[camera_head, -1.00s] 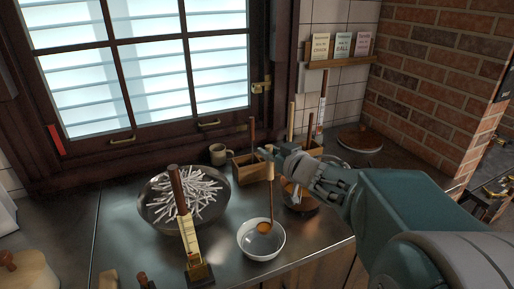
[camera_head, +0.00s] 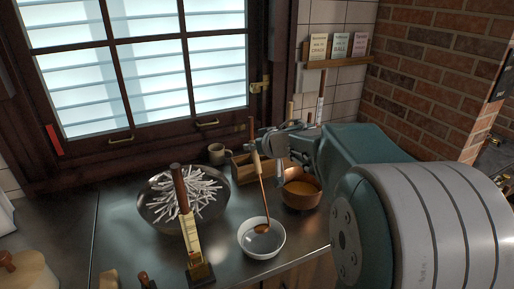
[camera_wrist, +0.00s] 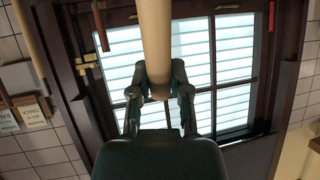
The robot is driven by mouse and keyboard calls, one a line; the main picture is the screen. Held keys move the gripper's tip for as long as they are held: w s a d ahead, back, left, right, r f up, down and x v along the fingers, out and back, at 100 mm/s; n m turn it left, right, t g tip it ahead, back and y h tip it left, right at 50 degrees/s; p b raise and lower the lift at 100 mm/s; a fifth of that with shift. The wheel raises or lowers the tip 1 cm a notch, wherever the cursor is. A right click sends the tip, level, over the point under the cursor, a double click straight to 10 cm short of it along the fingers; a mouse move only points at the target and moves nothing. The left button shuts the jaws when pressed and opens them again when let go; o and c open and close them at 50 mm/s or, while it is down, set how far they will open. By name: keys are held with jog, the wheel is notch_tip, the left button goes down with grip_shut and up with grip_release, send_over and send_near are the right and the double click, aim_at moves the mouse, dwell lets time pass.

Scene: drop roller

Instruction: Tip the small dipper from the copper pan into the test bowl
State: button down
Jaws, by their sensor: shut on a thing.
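My gripper (camera_head: 266,146) is shut on the pale upper handle of the small dipper (camera_head: 263,195). In the wrist view my gripper's fingers (camera_wrist: 160,95) close around the pale round handle (camera_wrist: 155,45). The dipper slants down, and its copper cup is over the white test bowl (camera_head: 276,250), low at its opening. The cup looks tilted, showing a darker copper side; whether anything is left in it I cannot tell. No orange liquid shows clearly in the bowl. The copper pan (camera_head: 316,196), holding orange liquid, stands behind and right of the bowl.
A wide metal pan of white sticks (camera_head: 150,212) stands left of the bowl. An upright wooden tool on a dark stand (camera_head: 200,272) is at the front. A mug (camera_head: 217,153) and a wooden box (camera_head: 243,172) stand at the back near the window.

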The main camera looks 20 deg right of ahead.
jog(key=w+f+m+g, duration=0.1)
jog(key=w+f+g, duration=0.8)
jog(key=f, duration=0.4)
jog(key=shift+w+d, duration=0.15)
jog(key=shift+w, duration=0.6)
dwell(0.4)
jog(key=shift+f, duration=0.1)
dwell(0.9)
